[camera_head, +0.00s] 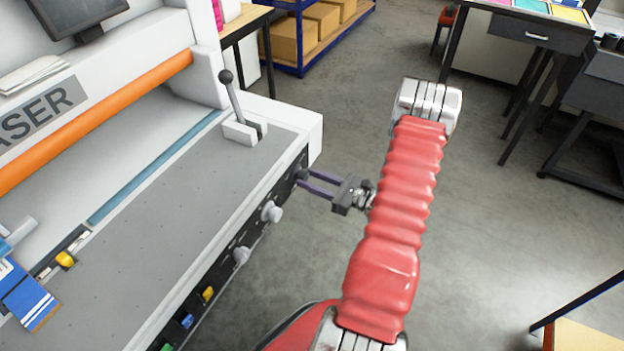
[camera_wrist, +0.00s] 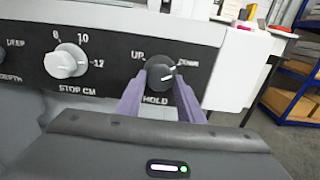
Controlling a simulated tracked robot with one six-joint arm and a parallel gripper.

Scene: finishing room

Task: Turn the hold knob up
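The hold knob (camera_wrist: 160,78) is a dark round knob on the machine's black front panel, with UP printed at its upper left, DOWN at its upper right and HOLD below. Its white mark points right, toward DOWN. My gripper (camera_wrist: 161,90) has its two purple fingers on either side of the knob, with no clear gap between fingertips and knob. In the head view my gripper (camera_head: 308,181) reaches left to the knob at the panel's far end. There the fingers partly hide the knob.
The white stop knob (camera_wrist: 66,61) sits left of the hold knob, and more knobs line the panel. A lever (camera_head: 232,97) stands on the machine top (camera_head: 180,165). Blue shelves with boxes (camera_head: 318,28) stand behind.

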